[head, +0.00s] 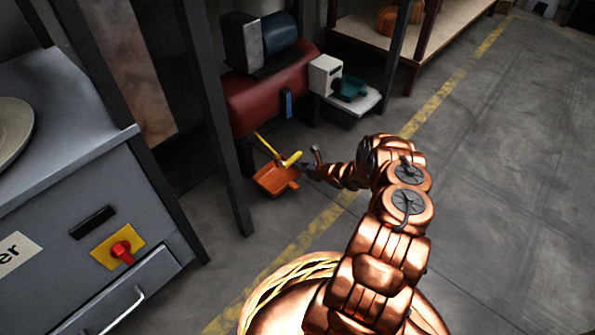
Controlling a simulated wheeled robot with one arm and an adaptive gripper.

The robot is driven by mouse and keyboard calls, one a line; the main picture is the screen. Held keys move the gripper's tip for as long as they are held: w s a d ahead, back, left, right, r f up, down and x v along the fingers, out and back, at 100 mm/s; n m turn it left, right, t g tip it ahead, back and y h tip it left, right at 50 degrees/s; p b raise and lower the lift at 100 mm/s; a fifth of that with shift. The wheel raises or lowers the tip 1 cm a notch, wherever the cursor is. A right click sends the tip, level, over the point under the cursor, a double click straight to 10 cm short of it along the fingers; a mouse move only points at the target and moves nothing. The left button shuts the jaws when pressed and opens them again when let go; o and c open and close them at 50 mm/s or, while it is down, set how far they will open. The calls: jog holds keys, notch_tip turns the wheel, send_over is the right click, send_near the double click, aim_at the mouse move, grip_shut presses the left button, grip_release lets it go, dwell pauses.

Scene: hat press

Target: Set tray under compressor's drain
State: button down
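The orange tray (272,181) is low down below the front of the compressor, whose red tank (262,98) lies on its side. A thin yellow piece (266,145) slopes down from under the tank toward the tray, and a thicker yellow piece (291,160) sits just above the tray's back right edge. I cannot tell which part is the drain outlet. My gripper (308,163) reaches in from the right, its dark fingers beside the tray's right edge. It is too small to tell whether it is open, shut or touching the tray.
A dark post (221,130) stands left of the tray. A grey cabinet (85,190) with a red knob fills the left. A white and teal unit (347,92) stands right of the tank. Grey floor (500,170) is clear at right, beyond a yellow line.

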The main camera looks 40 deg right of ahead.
notch_tip(320, 180, down, 2)
jog(key=shift+f+b, duration=0.1)
jog(key=shift+b, duration=0.35)
jog(key=c, duration=1.3)
grip_release()
